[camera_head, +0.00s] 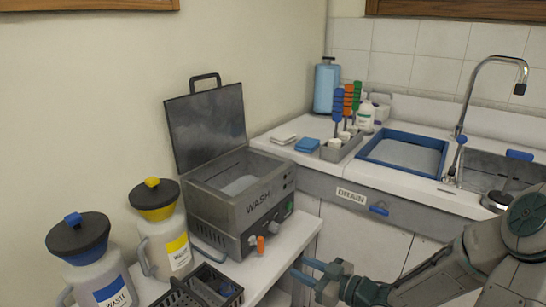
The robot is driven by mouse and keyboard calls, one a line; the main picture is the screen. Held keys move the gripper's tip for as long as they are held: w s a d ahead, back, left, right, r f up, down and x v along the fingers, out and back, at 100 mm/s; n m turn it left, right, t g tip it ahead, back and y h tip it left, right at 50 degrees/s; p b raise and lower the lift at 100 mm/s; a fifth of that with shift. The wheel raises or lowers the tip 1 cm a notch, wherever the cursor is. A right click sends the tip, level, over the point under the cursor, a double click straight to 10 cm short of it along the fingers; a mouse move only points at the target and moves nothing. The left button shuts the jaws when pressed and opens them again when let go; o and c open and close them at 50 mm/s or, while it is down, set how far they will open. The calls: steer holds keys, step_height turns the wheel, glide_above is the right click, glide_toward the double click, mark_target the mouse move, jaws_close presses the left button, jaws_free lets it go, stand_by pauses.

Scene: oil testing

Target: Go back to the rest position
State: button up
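My gripper (297,267) is at the lower middle of the head view, in front of the cabinet doors and just right of the white side table (293,238). Its two blue-grey fingers point left with a gap between them, and I see nothing in the gap. My arm reaches in from the lower right. The gripper appears apart from the table and the wash unit.
A metal WASH box (240,210) stands with its lid (206,128) raised. Two waste jugs (95,265) (160,230) and a black basket (215,285) are left. On the counter are a blue-rimmed tray (403,150), a brush holder (342,148) and a sink tap (463,115).

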steer(key=s+d+r+m+g+h+p, duration=0.25)
steer(key=d+r+m+h+p, duration=0.25)
steer(key=d+r+h+p, duration=0.75)
steer(key=s+a+r+m+g+p, duration=0.2)
steer(key=s+a+r, duration=0.2)
steer(key=s+r, duration=0.3)
steer(key=s+a+r+m+g+p, duration=0.3)
steer(key=s+r, duration=0.4)
steer(key=s, duration=0.1)
steer(key=shift+s+a, duration=0.35)
steer(key=shift+r, duration=0.1)
stand_by(1.5)
